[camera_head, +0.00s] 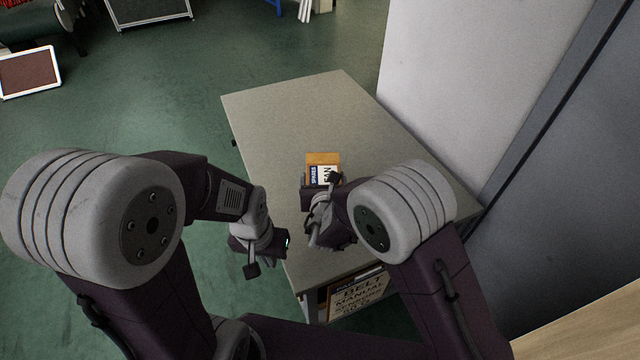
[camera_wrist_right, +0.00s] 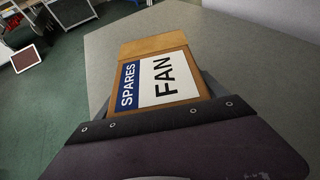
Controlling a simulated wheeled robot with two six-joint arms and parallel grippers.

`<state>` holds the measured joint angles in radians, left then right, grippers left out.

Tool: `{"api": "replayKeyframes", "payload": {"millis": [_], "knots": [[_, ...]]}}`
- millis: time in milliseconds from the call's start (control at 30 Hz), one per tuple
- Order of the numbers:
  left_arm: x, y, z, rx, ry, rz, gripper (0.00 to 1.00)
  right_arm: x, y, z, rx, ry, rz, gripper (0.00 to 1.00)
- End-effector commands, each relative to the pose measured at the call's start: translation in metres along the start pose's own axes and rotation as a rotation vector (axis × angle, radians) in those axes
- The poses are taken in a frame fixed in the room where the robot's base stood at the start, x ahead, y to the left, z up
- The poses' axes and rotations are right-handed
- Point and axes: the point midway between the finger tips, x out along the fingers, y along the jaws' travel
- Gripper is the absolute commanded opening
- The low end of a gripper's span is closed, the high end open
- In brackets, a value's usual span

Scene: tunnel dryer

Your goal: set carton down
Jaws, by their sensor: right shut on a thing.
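A small brown carton (camera_head: 322,160) with a blue and white label shows over the grey table top (camera_head: 290,115) in the head view. In the right wrist view the carton (camera_wrist_right: 153,45) fills the middle, and its label reads "SPARES FAN". My right gripper (camera_head: 322,183) is shut on the carton, its jaws at the carton's near part. Whether the carton's underside touches the table top is hidden. My left gripper (camera_head: 268,258) is beside the table's left edge, away from the carton. Its fingers are too small and dark to tell open from shut.
The table top is bare around and beyond the carton. A pale wall panel (camera_head: 460,80) stands along the table's right side. A box or binder marked "BELT MANUAL" (camera_head: 358,297) sits below the table's near edge. Green floor (camera_head: 150,110) lies to the left.

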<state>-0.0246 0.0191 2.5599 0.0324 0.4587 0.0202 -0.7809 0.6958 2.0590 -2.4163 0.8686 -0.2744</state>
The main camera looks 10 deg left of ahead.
Motion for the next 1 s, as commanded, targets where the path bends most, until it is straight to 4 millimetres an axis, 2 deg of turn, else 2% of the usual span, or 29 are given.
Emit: {"api": "replayKeyframes", "payload": {"millis": [100, 267, 400, 500, 900, 933, 1000], "knots": [[-0.002, 0.0, 0.0, 0.0, 0.0, 0.0, 0.0, 0.009, 0.009, -0.001, 0.002, -0.006, 0.0, 0.07], [-0.001, 0.0, 0.0, 0.0, 0.0, 0.0, 0.0, 0.012, 0.01, -0.005, 0.0, -0.004, -0.001, 0.07], [0.001, 0.0, 0.0, 0.0, 0.0, 0.0, 0.0, 0.021, 0.01, -0.027, -0.001, -0.002, -0.001, 0.07], [0.001, 0.0, 0.0, 0.0, 0.0, 0.0, 0.0, 0.025, 0.01, -0.037, 0.0, -0.004, -0.001, 0.07], [0.006, 0.0, 0.001, 0.0, 0.0, 0.0, 0.0, 0.027, 0.01, -0.042, 0.002, -0.006, 0.0, 0.07], [0.005, 0.0, 0.001, 0.0, 0.0, 0.0, 0.0, 0.027, 0.009, -0.043, 0.001, -0.001, 0.0, 0.85], [0.004, 0.0, 0.001, 0.0, 0.0, 0.0, 0.0, 0.027, 0.009, -0.043, 0.001, 0.0, -0.001, 1.0]]}}
